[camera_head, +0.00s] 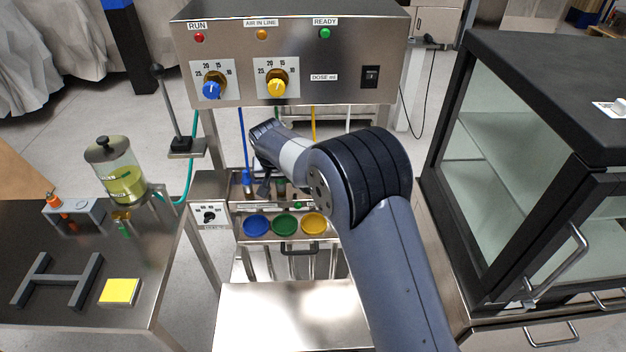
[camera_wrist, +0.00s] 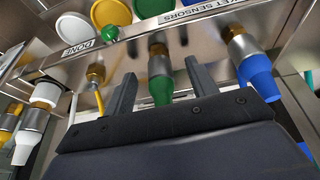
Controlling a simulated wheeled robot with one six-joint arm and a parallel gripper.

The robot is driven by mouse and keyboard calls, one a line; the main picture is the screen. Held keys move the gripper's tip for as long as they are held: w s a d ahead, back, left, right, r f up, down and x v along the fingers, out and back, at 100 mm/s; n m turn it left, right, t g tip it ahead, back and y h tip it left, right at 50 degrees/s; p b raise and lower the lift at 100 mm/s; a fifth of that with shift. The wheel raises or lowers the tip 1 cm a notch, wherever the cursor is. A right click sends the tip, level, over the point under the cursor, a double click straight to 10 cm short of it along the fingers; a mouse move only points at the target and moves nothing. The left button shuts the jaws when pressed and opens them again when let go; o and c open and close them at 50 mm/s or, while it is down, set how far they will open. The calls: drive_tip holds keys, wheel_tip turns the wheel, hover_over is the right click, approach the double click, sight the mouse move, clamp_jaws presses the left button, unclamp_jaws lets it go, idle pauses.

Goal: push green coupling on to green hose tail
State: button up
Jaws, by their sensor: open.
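In the wrist view, a green tapered piece (camera_wrist: 161,90) with a metal collar hangs under a brass fitting on the steel rail. I take it for the green coupling; a separate green hose tail cannot be made out. My gripper (camera_wrist: 160,70) is open, with one finger showing on each side of the green piece. Whether the fingers are level with it in depth cannot be told, and no contact shows. In the head view my wrist hides most of this spot.
A blue fitting (camera_wrist: 259,78) hangs to the right in the wrist view; a brass fitting with a yellow hose (camera_wrist: 97,76) and a white one (camera_wrist: 46,94) are left. The head view shows blue, green and yellow cups (camera_head: 314,223), a dosing box (camera_head: 290,50) above and a glass-sided cabinet (camera_head: 530,150) right.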

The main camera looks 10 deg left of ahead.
drive_tip(key=shift+s+r, duration=0.1)
drive_tip(key=shift+r, duration=0.15)
idle(0.3)
drive_tip(key=shift+p+v, duration=0.85)
drive_tip(key=shift+v, duration=1.2)
drive_tip(key=b+v, duration=0.1)
drive_tip(key=v, duration=0.9)
drive_tip(key=shift+r, duration=0.35)
drive_tip(key=shift+s, duration=0.1)
drive_tip(key=x, duration=1.1)
drive_tip(key=shift+f+p, duration=0.35)
